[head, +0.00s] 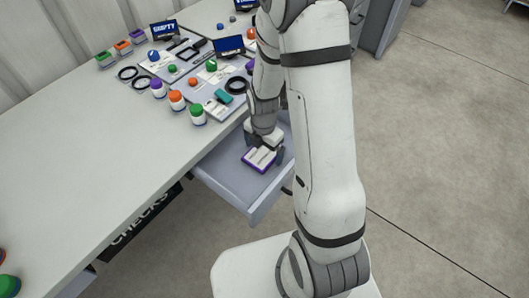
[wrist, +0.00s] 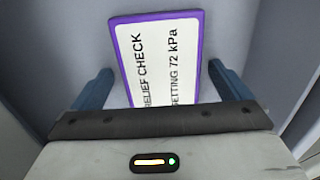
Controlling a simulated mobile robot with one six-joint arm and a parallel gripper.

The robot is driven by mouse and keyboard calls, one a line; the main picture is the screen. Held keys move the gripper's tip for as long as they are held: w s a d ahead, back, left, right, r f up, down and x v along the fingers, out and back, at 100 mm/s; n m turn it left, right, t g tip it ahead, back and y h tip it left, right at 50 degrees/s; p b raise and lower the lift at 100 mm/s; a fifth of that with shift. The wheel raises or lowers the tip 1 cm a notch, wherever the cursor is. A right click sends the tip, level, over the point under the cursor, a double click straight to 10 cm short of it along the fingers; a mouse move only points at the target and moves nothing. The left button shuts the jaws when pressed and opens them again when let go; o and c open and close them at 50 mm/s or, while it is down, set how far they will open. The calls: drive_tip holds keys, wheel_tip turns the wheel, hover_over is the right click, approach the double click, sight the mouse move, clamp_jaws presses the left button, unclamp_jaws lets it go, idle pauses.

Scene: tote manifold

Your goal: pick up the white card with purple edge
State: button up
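The white card with purple edge (head: 259,158) lies flat in an open grey drawer (head: 218,180) below the table's edge. In the wrist view the card (wrist: 158,60) shows the words "RELIEF CHECK" and "SETTING 72 kPa"; its near end is hidden behind my gripper's body. My gripper (wrist: 162,88) is open, with one blue finger on each side of the card and a gap showing at both sides. In the head view my gripper (head: 264,150) is down at the drawer over the card, partly hidden by my arm.
The drawer's walls stand close around my gripper. On the long table (head: 90,150) above are colored-lid jars (head: 197,114), black rings (head: 128,73), small balls and an "EMPTY" sign (head: 164,28). A "CHECKS" label (head: 140,220) is on the table's front. The floor at right is clear.

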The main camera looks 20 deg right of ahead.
drive_tip(key=c, duration=0.9)
drive_tip(key=shift+r, duration=0.15)
